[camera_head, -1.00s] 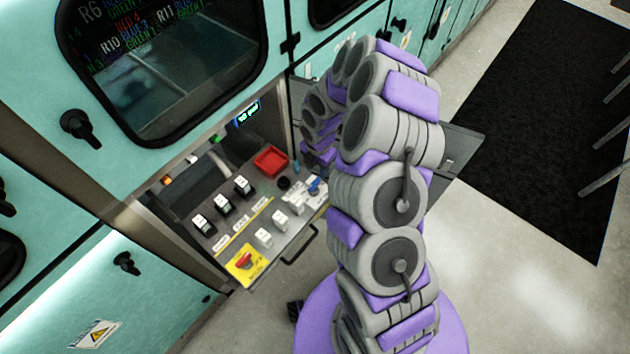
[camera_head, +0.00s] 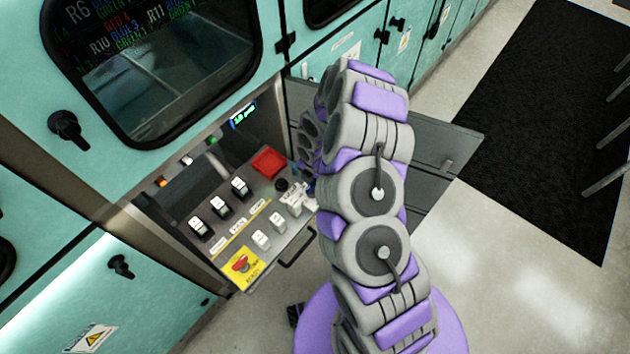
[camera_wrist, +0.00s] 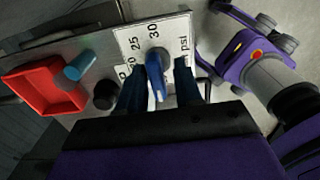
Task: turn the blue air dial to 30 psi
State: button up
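The blue air dial (camera_wrist: 154,80) sits on a white scale plate (camera_wrist: 128,53) in the wrist view. The scale shows 20, 25, 30 and "psi". The dial's narrow handle runs roughly up and down in that view; its pointing end is unclear. My gripper (camera_wrist: 160,92) has its two dark fingers on either side of the handle. The left finger is close to it, and a gap shows on the right, so the fingers look open around it. In the head view my arm mostly hides the gripper and dial. The green display (camera_head: 243,116) is too small to read surely.
The panel also has a red square tray or button (camera_wrist: 43,87), a teal knob (camera_wrist: 80,65) and a black knob (camera_wrist: 105,94) near the dial. Several switches (camera_head: 221,206) and a yellow emergency-stop plate (camera_head: 241,267) are farther left. An open grey door (camera_head: 432,148) stands behind my arm.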

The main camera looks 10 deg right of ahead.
jog(key=shift+a, duration=0.8)
jog(key=shift+c, duration=1.4)
jog(key=shift+a, duration=0.15)
grip_shut()
jog(key=shift+d, duration=0.55)
